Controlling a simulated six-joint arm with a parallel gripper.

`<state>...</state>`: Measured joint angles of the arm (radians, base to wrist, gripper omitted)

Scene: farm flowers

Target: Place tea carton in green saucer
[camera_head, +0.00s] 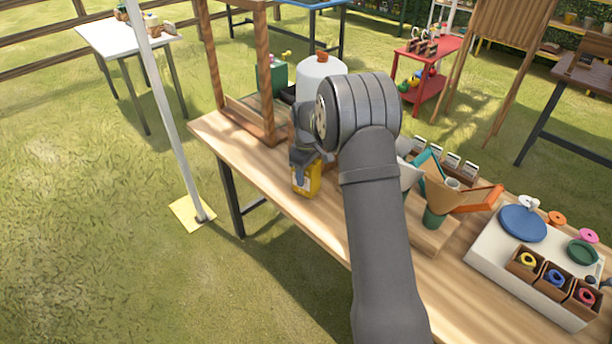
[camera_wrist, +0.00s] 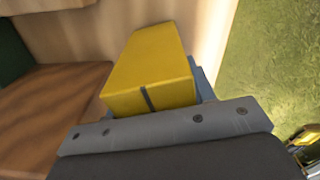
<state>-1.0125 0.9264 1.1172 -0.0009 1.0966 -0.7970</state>
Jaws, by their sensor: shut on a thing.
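The yellow tea carton (camera_head: 308,182) is at the left part of the wooden table, near its front edge. My gripper (camera_head: 304,170) is shut on it from above. In the wrist view the yellow carton (camera_wrist: 150,75) sits between the fingers, with a dark strip on its near face. I cannot tell whether the carton touches the table. The green saucer (camera_head: 582,252) is a small dark green disc on the white board at the table's right end, far from my gripper. It looks empty.
The white board (camera_head: 491,257) also holds a blue plate (camera_head: 523,223) and small wooden boxes (camera_head: 552,294) with coloured rings. Between carton and board stand a green cup with a brown cone (camera_head: 436,202) and orange pieces (camera_head: 482,200). A wooden frame (camera_head: 213,70) and white tank (camera_head: 321,77) stand behind.

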